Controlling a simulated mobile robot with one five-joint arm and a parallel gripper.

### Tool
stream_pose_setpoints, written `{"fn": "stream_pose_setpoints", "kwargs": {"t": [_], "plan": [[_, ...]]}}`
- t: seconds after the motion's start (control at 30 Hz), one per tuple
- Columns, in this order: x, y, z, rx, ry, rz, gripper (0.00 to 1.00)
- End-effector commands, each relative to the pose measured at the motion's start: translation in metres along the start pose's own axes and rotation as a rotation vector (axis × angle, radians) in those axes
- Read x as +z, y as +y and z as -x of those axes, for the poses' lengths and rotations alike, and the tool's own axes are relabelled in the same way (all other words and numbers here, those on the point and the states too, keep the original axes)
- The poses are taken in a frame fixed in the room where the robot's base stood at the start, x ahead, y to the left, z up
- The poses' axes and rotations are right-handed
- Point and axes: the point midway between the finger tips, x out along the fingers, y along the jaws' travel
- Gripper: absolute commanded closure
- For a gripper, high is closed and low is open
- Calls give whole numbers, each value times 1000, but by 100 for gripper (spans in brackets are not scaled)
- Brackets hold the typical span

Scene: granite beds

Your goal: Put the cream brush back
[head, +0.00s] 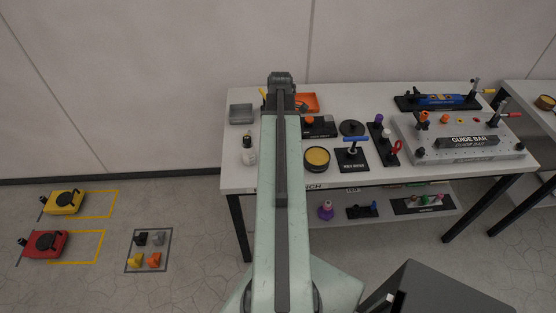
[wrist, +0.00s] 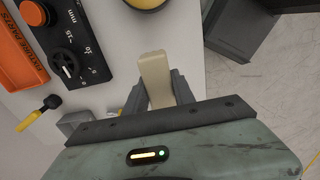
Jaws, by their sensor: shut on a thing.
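In the wrist view my gripper (wrist: 157,88) is shut on a cream block-like piece, which looks like the cream brush (wrist: 154,70). The piece sticks out beyond the fingertips over the white bench top, near its edge. Its lower end is hidden between the fingers, and I see no bristles. In the head view my arm hides the gripper and the brush. I cannot tell whether the brush touches the bench.
The bench (head: 238,177) holds a grey tray (head: 241,114), a white bottle (head: 249,151), a yellow-topped tin (head: 317,158), a blue-handled tool (head: 355,139) and a guide bar plate (head: 420,151). An orange tray (wrist: 18,60) and a dial box (wrist: 72,45) lie left in the wrist view.

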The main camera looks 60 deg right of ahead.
Motion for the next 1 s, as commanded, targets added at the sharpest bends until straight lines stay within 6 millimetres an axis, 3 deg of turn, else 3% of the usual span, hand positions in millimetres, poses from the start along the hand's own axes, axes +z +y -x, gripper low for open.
{"fn": "stream_pose_setpoints", "kwargs": {"t": [0.33,0.57,0.8,1.0], "plan": [[0,2,-65,0,0,1,100],[-1,2,-70,0,0,1,100],[-1,2,-106,0,0,2,100],[-1,2,-102,0,0,2,100]]}}
